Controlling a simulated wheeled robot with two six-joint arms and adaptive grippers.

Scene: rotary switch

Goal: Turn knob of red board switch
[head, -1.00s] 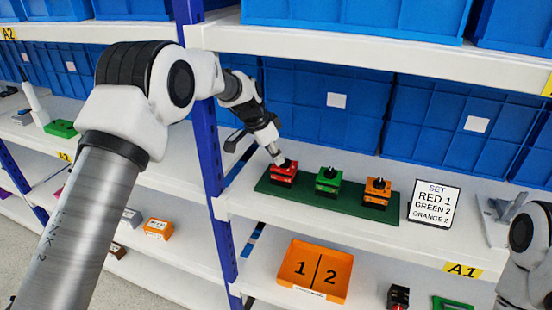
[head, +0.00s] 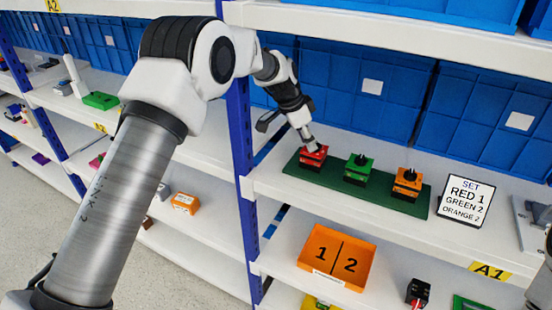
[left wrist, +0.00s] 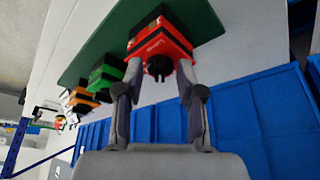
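The red switch (head: 313,156) stands at the left end of a dark green board (head: 340,176) on the shelf. It also shows in the left wrist view (left wrist: 162,45), with its black knob (left wrist: 158,67) facing my gripper. My left gripper (head: 309,145) reaches down to the top of the red switch. In the left wrist view its two fingers (left wrist: 159,72) are apart, one on each side of the knob, with a gap visible on both sides. The sign (head: 464,200) reads SET RED 1, GREEN 2, ORANGE 2. My right gripper is out of view.
A green switch (head: 358,169) and an orange switch (head: 406,183) stand to the right on the same board. Blue bins (head: 372,100) line the back. A blue post (head: 239,140) rises left of the board. An orange tray (head: 337,257) marked 1 and 2 lies below.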

